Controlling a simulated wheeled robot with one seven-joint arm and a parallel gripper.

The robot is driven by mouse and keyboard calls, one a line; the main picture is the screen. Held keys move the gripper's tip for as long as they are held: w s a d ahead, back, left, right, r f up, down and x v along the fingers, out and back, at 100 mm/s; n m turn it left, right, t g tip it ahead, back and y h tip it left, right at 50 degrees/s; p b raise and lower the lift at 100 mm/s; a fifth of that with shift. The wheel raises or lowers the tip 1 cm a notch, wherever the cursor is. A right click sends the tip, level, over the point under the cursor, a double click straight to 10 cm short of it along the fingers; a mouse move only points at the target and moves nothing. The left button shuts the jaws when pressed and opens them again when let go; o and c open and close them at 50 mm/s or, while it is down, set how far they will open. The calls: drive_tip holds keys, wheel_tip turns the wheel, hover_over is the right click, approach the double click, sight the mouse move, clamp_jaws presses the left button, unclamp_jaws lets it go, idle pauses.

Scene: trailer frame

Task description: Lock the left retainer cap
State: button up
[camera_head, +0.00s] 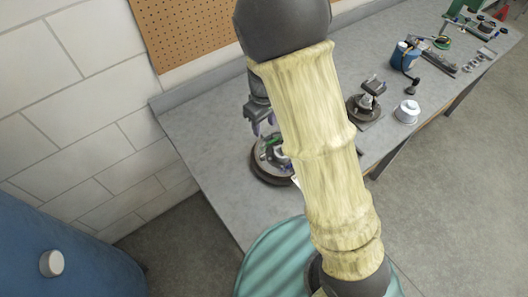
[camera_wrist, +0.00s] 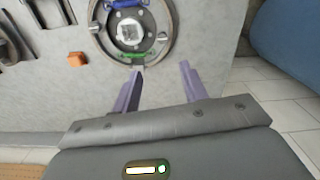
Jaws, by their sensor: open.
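The left round fixture (camera_head: 262,172), which I take to bear the left retainer cap, sits on the grey bench and is partly hidden by my arm in the head view. In the wrist view it shows as a metal ring (camera_wrist: 98,28) around a pale centre piece (camera_wrist: 130,31), with a blue part at the top and a green mark at the near rim. I cannot tell which piece is the cap or whether it is locked. My gripper (camera_wrist: 162,67) is open and empty, its purple fingers near the ring's near rim. It also shows above the fixture in the head view (camera_head: 263,127).
A second round fixture (camera_head: 366,109) with a raised block stands further right, beside a white round part (camera_head: 407,112). A blue container (camera_head: 405,55) and several tools lie at the far end. An orange block (camera_wrist: 76,59) lies left of the ring. A blue cabinet (camera_head: 75,250) stands at lower left.

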sight(263, 155)
wheel_tip(263, 155, down, 15)
drive_tip(key=shift+s+a+r+p, duration=0.15)
drive_tip(key=shift+r+p, duration=0.05)
drive_tip(key=shift+p, duration=0.85)
drive_tip(key=shift+a+f, duration=0.1)
drive_tip(key=shift+f, duration=0.4)
